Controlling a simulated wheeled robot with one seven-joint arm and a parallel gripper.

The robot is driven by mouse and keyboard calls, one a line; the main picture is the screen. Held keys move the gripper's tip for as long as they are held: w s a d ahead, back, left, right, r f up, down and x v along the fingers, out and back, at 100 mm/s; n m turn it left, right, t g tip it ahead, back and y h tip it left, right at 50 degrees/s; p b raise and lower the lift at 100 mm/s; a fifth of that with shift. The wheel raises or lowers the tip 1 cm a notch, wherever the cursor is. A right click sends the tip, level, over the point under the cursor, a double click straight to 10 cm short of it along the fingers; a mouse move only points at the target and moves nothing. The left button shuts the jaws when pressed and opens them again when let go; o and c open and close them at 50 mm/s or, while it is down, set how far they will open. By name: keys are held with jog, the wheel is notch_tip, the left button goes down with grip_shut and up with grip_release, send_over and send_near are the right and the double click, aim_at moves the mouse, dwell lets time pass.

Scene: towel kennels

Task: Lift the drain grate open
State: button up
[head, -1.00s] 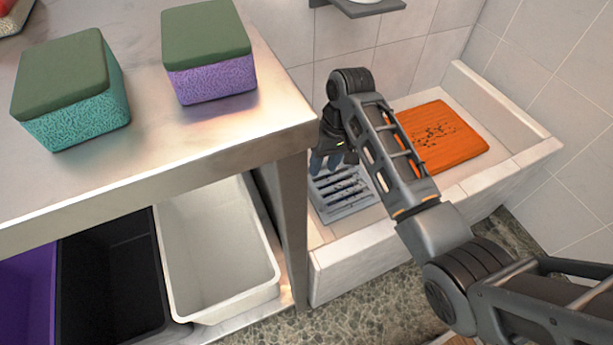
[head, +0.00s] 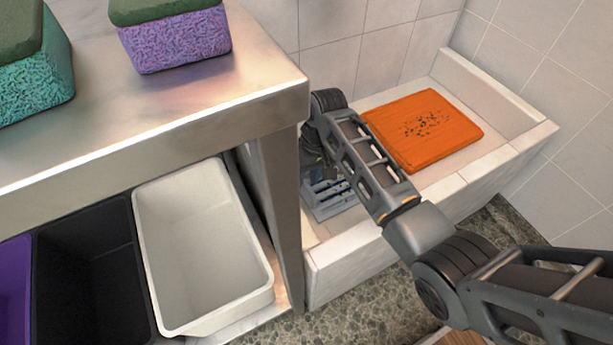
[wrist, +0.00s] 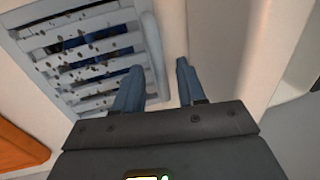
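The drain grate (head: 328,200) is a light grey slatted plate lying in the near left part of the tiled basin, partly hidden behind my arm. In the wrist view the grate (wrist: 92,52) has dark slots and brown specks and fills the upper left. My gripper (wrist: 158,82) is open and empty in that view. Its left finger overlaps the grate's right edge in the picture, and its right finger is over bare pale floor. I cannot tell whether either finger touches the grate. In the head view the gripper is mostly hidden behind my arm and the table.
A steel table (head: 200,125) with two sponge-like blocks stands close on the left, its leg beside the basin. White (head: 190,240) and black (head: 90,270) bins sit below it. An orange towel-like slab (head: 425,130) lies right of the grate. The basin's low wall (head: 350,262) runs in front.

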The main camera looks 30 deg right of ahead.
jog(key=shift+c, duration=0.4)
grip_shut()
